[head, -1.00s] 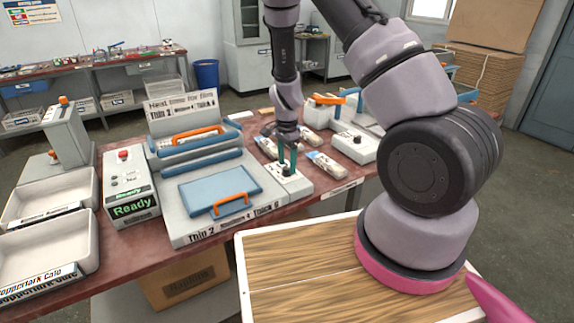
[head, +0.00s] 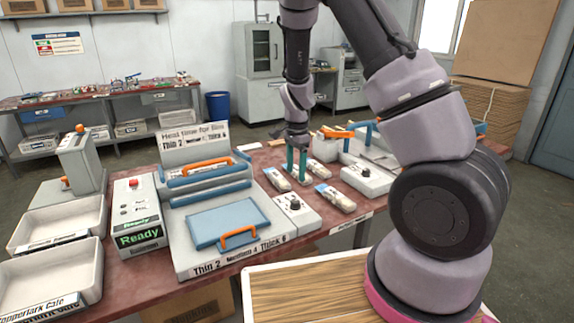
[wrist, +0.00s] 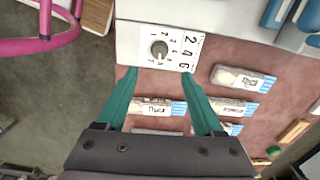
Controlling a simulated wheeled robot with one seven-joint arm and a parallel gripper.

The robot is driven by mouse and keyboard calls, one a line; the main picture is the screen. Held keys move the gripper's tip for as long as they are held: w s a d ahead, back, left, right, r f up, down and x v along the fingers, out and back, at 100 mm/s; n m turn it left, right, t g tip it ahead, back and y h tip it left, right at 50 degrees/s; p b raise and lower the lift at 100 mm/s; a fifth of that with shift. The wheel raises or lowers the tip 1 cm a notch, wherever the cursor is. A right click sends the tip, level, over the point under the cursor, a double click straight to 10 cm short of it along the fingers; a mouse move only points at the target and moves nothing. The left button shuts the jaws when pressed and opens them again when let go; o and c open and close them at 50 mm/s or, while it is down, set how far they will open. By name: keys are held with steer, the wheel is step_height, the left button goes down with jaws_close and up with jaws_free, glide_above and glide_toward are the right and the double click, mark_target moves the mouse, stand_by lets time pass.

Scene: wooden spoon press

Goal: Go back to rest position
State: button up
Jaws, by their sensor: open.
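My gripper (head: 296,165) hangs fingers-down over the table, with its two green fingers apart and nothing between them. In the wrist view the open gripper (wrist: 160,75) has the dial box (wrist: 143,30) ahead of its fingertips. The box carries a dark round knob (wrist: 159,48) with numbers around it. In the head view the dial box (head: 295,213) stands at the right end of the press, below and apart from my fingers. Small wrapped packs lie around my gripper, one to the left (head: 277,179) and one to the right (head: 335,197).
The press (head: 215,262) has a blue plate with an orange handle. A grey box with a green "Ready" display (head: 138,238) and white trays (head: 75,270) stand left. A second dial box (head: 366,180) and blue-and-orange equipment stand right of my gripper. A wood-topped surface (head: 300,290) is in front.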

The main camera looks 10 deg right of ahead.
steer(key=s+d+r+n+t+y, duration=0.15)
steer(key=s+r, duration=0.25)
steer(key=r, duration=0.7)
steer(key=s+d+r+n+t+y, duration=0.1)
steer(key=s+r+n+t+y, duration=0.15)
steer(key=r, duration=0.85)
steer(key=s+d+r+n+t+h, duration=0.1)
steer(key=s+r+n, duration=0.2)
steer(key=s+r, duration=0.2)
steer(key=s+d+r+n+t+h, duration=0.1)
steer(key=s+d+r+n+t, duration=0.1)
steer(key=s+r, duration=0.4)
steer(key=s, duration=0.5)
steer(key=shift+s+d+r+n, duration=0.15)
steer(key=shift+d+r+n, duration=0.1)
steer(key=shift+n, duration=0.15)
